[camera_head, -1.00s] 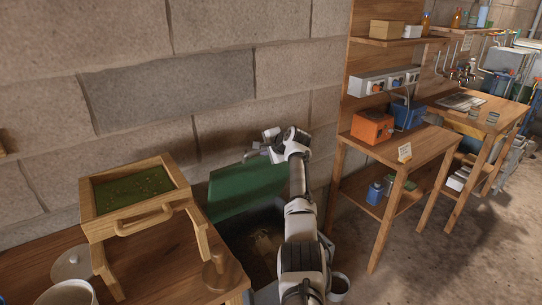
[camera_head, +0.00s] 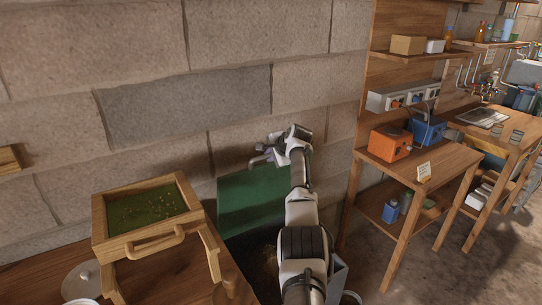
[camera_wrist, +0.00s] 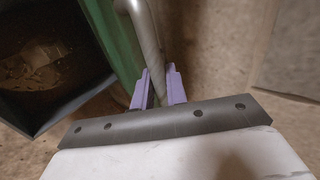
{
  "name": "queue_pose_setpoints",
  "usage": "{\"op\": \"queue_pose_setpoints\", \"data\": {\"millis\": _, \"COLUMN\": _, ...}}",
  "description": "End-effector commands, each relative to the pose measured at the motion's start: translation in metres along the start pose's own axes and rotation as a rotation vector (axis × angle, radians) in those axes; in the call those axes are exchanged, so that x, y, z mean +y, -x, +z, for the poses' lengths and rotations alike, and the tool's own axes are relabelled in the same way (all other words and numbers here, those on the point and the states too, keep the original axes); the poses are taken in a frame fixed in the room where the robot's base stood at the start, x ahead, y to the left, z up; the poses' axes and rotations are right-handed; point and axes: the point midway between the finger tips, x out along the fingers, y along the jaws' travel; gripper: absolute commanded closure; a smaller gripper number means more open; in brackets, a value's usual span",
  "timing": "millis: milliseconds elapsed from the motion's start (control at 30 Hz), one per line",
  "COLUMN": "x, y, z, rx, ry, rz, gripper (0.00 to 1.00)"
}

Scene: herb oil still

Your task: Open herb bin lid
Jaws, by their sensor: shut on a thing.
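The herb bin's green lid (camera_head: 248,203) stands raised against the block wall in the head view. Its edge also shows in the wrist view (camera_wrist: 112,38). The bin's dark inside (camera_wrist: 50,95) is open in the wrist view, with some brownish matter at the bottom. My gripper (camera_wrist: 160,86) has its two purple fingers closed around a grey metal handle bar (camera_wrist: 145,38) beside the lid's edge. In the head view my gripper (camera_head: 262,158) is at the lid's upper right edge. My arm hides part of the bin.
A wooden sieve frame (camera_head: 150,215) with green herbs stands on the bench at left, by a round pale lid (camera_head: 82,281). A wooden shelf table with an orange box (camera_head: 390,144) and a blue box (camera_head: 428,130) stands at right. Floor shows clear at right.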

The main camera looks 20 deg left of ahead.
Motion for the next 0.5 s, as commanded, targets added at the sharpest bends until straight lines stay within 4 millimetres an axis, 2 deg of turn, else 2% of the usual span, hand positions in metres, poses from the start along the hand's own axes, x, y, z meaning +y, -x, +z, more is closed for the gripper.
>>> {"op": "queue_pose_setpoints", "data": {"millis": 33, "x": 0.0027, "y": -0.0018, "z": 0.0003, "rx": 0.000, "ry": 0.001, "rz": 0.005, "gripper": 0.82}}
{"op": "queue_pose_setpoints", "data": {"millis": 133, "x": 0.0024, "y": -0.0016, "z": 0.0002, "rx": 0.000, "ry": 0.000, "rz": 0.004, "gripper": 0.69}}
{"op": "queue_pose_setpoints", "data": {"millis": 167, "x": 0.0023, "y": -0.0015, "z": 0.0002, "rx": 0.000, "ry": 0.000, "rz": 0.004, "gripper": 0.67}}
{"op": "queue_pose_setpoints", "data": {"millis": 500, "x": 0.0023, "y": -0.0004, "z": -0.0002, "rx": 0.000, "ry": 0.000, "rz": 0.002, "gripper": 0.67}}
